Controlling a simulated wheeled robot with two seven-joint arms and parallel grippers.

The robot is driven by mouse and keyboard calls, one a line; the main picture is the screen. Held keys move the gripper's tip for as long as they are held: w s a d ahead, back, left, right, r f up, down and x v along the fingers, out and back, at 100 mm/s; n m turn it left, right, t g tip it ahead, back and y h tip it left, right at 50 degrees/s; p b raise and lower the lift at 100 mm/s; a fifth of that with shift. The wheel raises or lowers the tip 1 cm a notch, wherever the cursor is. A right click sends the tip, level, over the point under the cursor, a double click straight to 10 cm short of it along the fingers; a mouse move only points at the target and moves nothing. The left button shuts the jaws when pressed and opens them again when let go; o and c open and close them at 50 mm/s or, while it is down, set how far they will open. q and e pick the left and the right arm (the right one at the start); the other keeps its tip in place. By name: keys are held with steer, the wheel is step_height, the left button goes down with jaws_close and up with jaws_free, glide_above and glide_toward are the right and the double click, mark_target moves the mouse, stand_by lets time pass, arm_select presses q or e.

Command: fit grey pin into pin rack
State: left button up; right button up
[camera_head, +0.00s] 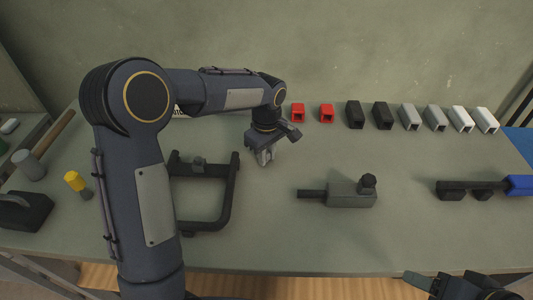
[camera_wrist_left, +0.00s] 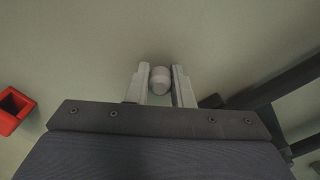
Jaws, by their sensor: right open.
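My left gripper (camera_head: 264,157) is above the table, just right of the black U-shaped frame. The pin is hard to make out in the head view. I cannot clearly identify the pin rack; a pale lettered strip (camera_head: 181,111) at the back is mostly hidden behind my left arm. My right gripper (camera_head: 428,288) is only partly in view at the bottom right, open, over the front edge.
A row of red, black, grey and white sleeves (camera_head: 383,115) lines the back. The black frame (camera_head: 230,195), a grey block with a knob (camera_head: 350,194) and a black-and-blue part (camera_head: 470,188) lie on the table (camera_head: 290,240). A hammer (camera_head: 30,165) and yellow-handled tool (camera_head: 74,181) are left.

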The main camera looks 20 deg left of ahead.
mark_target(267, 152)
arm_select(q)
steer(key=o, duration=0.4)
steer(key=shift+o, duration=0.2)
step_height(267, 152, up, 11)
steer(key=p, duration=0.1)
steer(key=s+a+r+m+t+h, duration=0.1)
steer(key=s+a+r+m, duration=0.1)
steer(key=s+a+r, duration=0.3)
steer(key=s+d+f+m+t+h, duration=0.1)
steer(key=s+f+m+t, duration=0.1)
steer(key=s, duration=0.9)
steer(key=s+d+f+m+t+h, duration=0.1)
steer(key=s+f+m, duration=0.4)
steer(key=s, duration=0.6)
steer(key=shift+m+t+h, duration=0.4)
steer(key=shift+m+t, duration=0.4)
